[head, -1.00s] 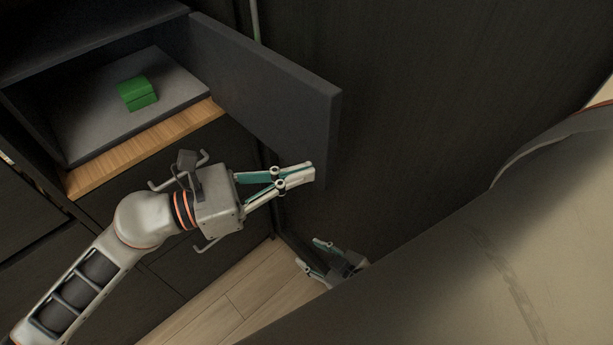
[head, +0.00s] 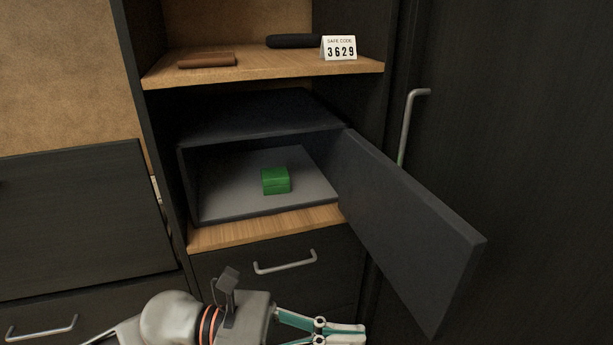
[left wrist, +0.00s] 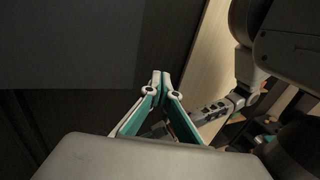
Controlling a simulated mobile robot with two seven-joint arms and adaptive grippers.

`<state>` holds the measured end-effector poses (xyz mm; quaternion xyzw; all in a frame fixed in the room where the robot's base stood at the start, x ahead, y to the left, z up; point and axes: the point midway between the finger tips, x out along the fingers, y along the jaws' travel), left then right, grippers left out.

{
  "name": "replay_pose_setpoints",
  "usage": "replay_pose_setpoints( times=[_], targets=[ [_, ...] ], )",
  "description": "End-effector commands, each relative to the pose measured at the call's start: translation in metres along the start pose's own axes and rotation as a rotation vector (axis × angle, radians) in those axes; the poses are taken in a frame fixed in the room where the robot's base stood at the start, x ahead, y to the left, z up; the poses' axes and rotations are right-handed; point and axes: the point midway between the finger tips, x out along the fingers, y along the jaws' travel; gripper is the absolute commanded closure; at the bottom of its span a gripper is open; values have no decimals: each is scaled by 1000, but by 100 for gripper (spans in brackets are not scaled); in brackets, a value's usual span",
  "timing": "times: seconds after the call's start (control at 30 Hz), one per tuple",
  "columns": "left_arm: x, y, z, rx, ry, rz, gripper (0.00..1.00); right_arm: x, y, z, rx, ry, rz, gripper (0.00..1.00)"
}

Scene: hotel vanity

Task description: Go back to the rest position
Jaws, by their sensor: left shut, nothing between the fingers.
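My left gripper (head: 358,332) is low in the head view, in front of the drawers and below the open safe. Its fingers are shut with nothing between them; the left wrist view also shows the fingertips (left wrist: 160,76) together. The gripper is apart from the safe door (head: 415,235), which stands wide open to the right. A green box (head: 276,181) sits inside the safe (head: 215,206) on its grey floor. My right gripper is not in the head view now.
A wooden shelf (head: 262,66) above the safe holds a brown wallet-like item (head: 206,60), a dark roll-shaped item (head: 293,41) and a safe code card (head: 339,48). A drawer handle (head: 285,263) is near the left gripper. A tall dark door with a handle (head: 408,125) is at right.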

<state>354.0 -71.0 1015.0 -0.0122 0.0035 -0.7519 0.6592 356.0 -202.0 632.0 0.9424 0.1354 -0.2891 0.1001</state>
Motion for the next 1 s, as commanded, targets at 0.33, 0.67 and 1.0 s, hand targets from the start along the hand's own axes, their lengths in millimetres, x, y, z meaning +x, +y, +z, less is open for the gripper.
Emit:
replay_pose_setpoints(
  times=[0.33, 0.67, 1.0],
  targets=[
    [-32, 67, 14, -761, -482, 250, 100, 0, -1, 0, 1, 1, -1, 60],
    [-153, 125, -123, -1708, -1152, 560, 100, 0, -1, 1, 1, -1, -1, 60],
    [-249, 44, -310, -2325, -1820, 813, 100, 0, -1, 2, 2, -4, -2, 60]
  ],
)
